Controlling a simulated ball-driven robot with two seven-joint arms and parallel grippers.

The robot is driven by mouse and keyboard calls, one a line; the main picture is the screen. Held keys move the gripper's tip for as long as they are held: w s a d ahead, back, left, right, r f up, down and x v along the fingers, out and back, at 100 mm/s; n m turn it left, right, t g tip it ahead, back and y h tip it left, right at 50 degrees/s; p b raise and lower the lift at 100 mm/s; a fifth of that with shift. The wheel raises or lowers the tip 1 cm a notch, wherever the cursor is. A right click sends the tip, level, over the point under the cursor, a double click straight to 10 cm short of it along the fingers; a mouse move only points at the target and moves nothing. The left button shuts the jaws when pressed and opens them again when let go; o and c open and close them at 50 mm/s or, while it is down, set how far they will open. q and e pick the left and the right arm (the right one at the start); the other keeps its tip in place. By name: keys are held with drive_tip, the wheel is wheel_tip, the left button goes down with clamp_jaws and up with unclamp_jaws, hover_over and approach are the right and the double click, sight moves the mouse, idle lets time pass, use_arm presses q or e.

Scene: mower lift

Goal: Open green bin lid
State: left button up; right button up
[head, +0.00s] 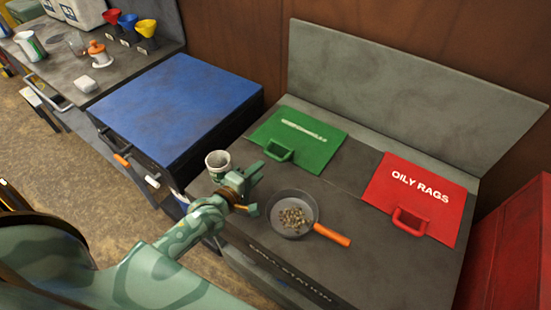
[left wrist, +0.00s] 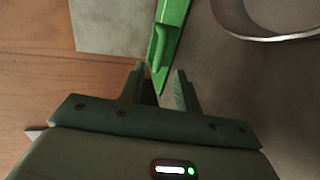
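The green bin lid (head: 308,146) lies flat and closed on the dark grey counter, left of the red lid. Its green handle (head: 278,151) is at its front left. My left gripper (head: 255,176) is in front of the handle, above the counter between the cup and the pan. In the left wrist view its two fingers (left wrist: 160,78) are apart. The green handle (left wrist: 157,48) shows just past the fingertips, in line with the gap. I cannot tell whether they touch. My right gripper is not in view.
A white cup (head: 217,161) stands close behind my left gripper. A pan (head: 280,217) with small bits in it and an orange handle sits to the right. The red "OILY RAGS" lid (head: 414,191) lies further right. A blue-topped cabinet (head: 180,102) is at left.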

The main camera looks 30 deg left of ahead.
sight(275, 156)
use_arm(q)
drive_tip(key=b+x, duration=0.2)
drive_tip(key=x, duration=0.7)
drive_tip(key=shift+w+f, duration=0.1)
drive_tip(key=shift+w, duration=0.1)
drive_tip(key=shift+d, duration=0.1)
clamp_jaws()
